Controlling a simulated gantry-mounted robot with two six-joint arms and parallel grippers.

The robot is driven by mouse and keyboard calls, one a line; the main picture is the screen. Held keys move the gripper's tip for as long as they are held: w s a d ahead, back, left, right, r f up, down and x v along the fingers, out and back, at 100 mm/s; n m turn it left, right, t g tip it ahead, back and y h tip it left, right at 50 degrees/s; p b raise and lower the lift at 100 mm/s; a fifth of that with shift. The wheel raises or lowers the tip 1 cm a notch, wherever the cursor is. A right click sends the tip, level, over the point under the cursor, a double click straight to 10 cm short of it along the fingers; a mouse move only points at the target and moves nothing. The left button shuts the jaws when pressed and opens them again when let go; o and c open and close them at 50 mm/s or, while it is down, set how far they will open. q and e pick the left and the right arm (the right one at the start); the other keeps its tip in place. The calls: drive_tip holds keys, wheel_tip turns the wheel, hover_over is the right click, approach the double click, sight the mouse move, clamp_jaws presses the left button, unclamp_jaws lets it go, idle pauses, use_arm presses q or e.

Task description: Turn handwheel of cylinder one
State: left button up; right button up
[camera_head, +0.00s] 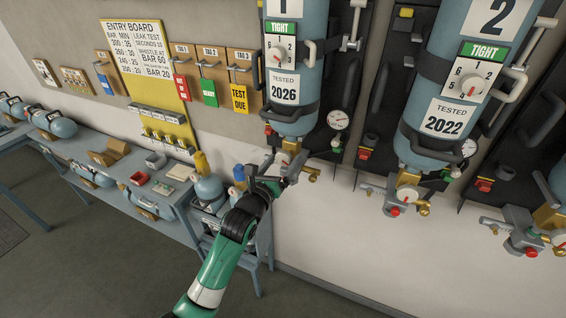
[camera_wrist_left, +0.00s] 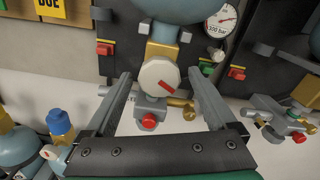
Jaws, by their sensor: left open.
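Cylinder one (camera_head: 296,75) is a blue bottle mounted upside down on the wall rack, marked 1, TIGHT and TESTED 2026. Its brass valve (camera_head: 291,146) hangs at the bottom. In the left wrist view the handwheel (camera_wrist_left: 157,76) is a pale round knob with a red mark, facing the camera. My left gripper (camera_head: 280,167) is just below cylinder one, at the valve. Its fingers are open, one on each side of the handwheel in the wrist view, with gaps visible. In the head view the gripper hides most of the handwheel. My right gripper is not in view.
Cylinder two (camera_head: 437,120) hangs to the right with its own valve (camera_head: 405,190). A pressure gauge (camera_head: 338,119) is right of cylinder one. A blue bench (camera_head: 130,190) with cylinders and small items stands left.

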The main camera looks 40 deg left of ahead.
use_arm(q)
drive_tip(key=shift+w+a, duration=0.1)
drive_tip(key=shift+w, duration=0.2)
drive_tip(key=c, duration=1.4)
drive_tip(key=shift+o, duration=0.2)
drive_tip(key=shift+n, duration=0.3)
